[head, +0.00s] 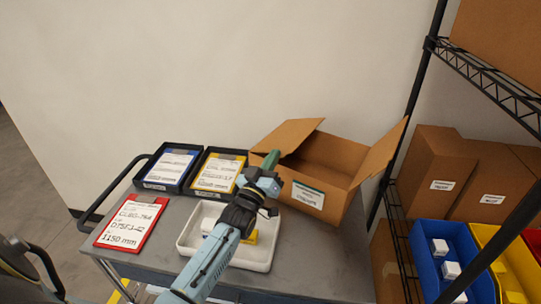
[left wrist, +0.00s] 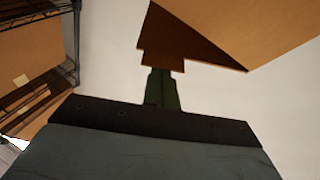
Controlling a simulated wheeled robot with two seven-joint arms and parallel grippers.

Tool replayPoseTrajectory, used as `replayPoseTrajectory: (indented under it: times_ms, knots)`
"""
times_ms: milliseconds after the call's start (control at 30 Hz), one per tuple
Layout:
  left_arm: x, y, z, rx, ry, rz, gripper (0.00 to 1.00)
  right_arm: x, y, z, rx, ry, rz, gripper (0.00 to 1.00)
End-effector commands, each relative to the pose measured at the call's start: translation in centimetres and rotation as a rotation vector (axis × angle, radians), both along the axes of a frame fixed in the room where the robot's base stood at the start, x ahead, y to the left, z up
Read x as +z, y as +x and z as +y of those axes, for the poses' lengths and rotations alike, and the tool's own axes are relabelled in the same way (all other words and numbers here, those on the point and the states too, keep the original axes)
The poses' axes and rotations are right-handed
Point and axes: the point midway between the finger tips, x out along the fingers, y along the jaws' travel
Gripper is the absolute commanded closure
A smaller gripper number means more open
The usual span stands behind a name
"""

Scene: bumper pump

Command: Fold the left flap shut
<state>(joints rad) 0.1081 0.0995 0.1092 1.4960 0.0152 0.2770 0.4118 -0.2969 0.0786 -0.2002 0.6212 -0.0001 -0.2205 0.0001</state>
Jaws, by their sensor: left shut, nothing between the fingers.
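An open cardboard box (head: 344,181) stands at the right end of the grey cart. Its left flap (head: 284,136) sticks out up and to the left, and its right flap (head: 381,155) stands up and outward. My left gripper (head: 271,158) is shut and empty, with its green fingers at the left flap's near edge. I cannot tell whether they touch it. In the left wrist view the shut fingers (left wrist: 161,89) point at a dark brown cardboard piece (left wrist: 165,42), with a lighter cardboard panel at the upper right. My right gripper is not in view.
A white tray (head: 186,242) with a yellow item lies under my left arm. Two black document trays, blue (head: 165,168) and yellow (head: 217,173), and a red card (head: 131,221) lie to the left. A wire shelf (head: 497,92) with boxes and bins stands right of the cart.

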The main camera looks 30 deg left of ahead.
Motion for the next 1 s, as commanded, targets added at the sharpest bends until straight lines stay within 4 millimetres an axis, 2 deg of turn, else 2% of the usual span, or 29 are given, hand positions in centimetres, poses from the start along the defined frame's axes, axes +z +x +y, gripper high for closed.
replayPoseTrajectory:
  times_ms: [33, 100, 400, 1000]
  knots:
    - [-0.9, 0.0, -0.2, -0.002, 0.042, 0.002, 1.00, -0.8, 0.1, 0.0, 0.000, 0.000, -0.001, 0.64]
    - [-1.5, 0.0, -0.5, -0.002, 0.097, 0.000, 1.00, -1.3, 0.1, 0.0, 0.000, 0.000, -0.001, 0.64]
    - [-3.4, 0.1, -0.9, -0.002, 0.274, -0.003, 1.00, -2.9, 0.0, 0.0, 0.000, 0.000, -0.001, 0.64]
    - [-4.3, 0.0, -1.1, -0.002, 0.350, -0.003, 1.00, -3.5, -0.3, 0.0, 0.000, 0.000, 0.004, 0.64]
